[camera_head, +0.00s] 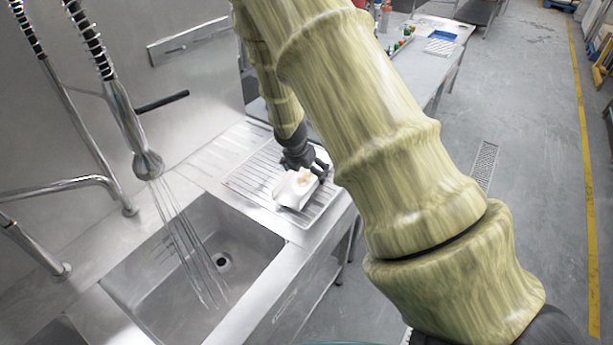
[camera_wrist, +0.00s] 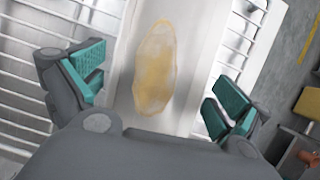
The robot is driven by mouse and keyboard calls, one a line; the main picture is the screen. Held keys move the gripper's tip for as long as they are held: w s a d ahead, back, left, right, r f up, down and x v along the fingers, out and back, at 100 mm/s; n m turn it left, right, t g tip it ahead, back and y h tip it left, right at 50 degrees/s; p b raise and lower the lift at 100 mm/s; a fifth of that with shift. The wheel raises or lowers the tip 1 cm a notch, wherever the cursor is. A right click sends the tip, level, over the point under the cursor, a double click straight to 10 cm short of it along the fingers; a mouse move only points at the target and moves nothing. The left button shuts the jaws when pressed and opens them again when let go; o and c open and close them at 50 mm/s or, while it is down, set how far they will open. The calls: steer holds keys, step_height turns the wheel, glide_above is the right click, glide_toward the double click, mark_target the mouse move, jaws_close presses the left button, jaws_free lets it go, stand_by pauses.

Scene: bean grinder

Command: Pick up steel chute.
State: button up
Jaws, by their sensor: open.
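The steel chute (camera_head: 294,188) is a pale, whitish-silver piece with a yellowish-brown stain, lying on the wire drying rack beside the sink. In the wrist view the chute (camera_wrist: 188,45) runs up the middle of the picture, with an oval yellowish stain on its surface. My gripper (camera_head: 312,172) is at the chute, and in the wrist view my gripper (camera_wrist: 150,98) is open, with one teal-padded finger on each side of the chute. Gaps show between the pads and the chute's sides.
The wire rack (camera_head: 248,180) lies on the steel counter. The sink basin (camera_head: 190,255) is left of it, with a spray tap (camera_head: 148,163) running water above. A wall stands behind the counter. A table with small items (camera_head: 440,47) stands farther back.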

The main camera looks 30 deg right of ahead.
steer(key=c, duration=1.1)
steer(key=shift+c, duration=0.2)
steer(key=shift+r, duration=0.15)
